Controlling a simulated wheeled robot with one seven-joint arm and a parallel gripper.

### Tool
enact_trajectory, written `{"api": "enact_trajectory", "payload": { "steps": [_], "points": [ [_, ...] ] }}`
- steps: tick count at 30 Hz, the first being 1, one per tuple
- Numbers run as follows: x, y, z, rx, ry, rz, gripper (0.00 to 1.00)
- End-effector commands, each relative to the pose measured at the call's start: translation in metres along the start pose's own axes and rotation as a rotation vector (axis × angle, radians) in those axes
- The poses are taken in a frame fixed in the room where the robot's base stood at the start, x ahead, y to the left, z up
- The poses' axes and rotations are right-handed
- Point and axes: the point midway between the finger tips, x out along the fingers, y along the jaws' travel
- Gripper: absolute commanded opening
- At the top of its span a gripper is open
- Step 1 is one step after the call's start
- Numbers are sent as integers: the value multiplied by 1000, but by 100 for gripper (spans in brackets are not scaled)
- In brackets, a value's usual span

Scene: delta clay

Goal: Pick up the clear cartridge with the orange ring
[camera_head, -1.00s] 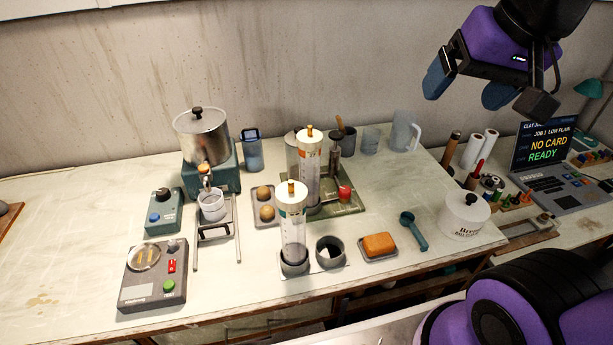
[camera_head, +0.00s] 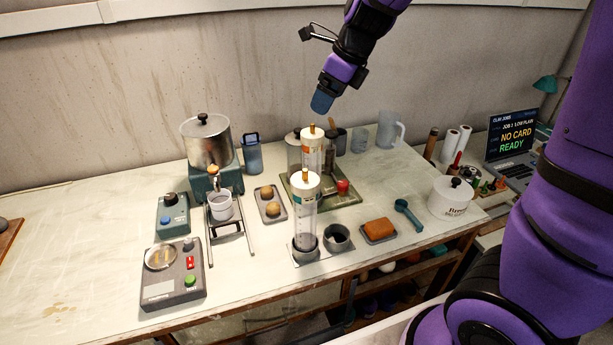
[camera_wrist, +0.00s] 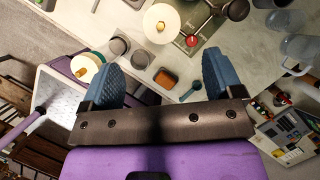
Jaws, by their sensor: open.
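The clear cartridge with the orange ring (camera_head: 311,151) stands upright at the back of the bench, on a green base plate. It has a white cap with a brass-coloured knob; its lower part is hidden behind the front cartridge. The wrist view shows its cap (camera_wrist: 161,22) from above at the top. A second clear cartridge (camera_head: 305,215) with a teal ring stands upright in a grey holder in front. My gripper (camera_head: 322,101) is above and slightly behind the orange-ringed cartridge, apart from it. In the wrist view my gripper (camera_wrist: 160,78) is open and empty.
A red knob (camera_head: 343,186) sits on the green plate, right of the cartridge. A clear jug (camera_head: 389,131) and metal pot (camera_head: 207,141) stand further out. An orange block (camera_head: 379,228), a blue scoop (camera_head: 407,213) and an empty grey cup (camera_head: 337,237) are in front.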

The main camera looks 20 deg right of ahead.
Motion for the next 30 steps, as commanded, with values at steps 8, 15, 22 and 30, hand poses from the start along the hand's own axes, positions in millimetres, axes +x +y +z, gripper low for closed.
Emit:
{"api": "enact_trajectory", "payload": {
  "steps": [8,15,22,30],
  "points": [
    [33,-2,1,37,5,1,86],
    [57,-2,1,34,2,-1,86],
    [77,-2,1,35,4,0,86],
    [108,-3,2,34,2,0,86]
  ]
}}
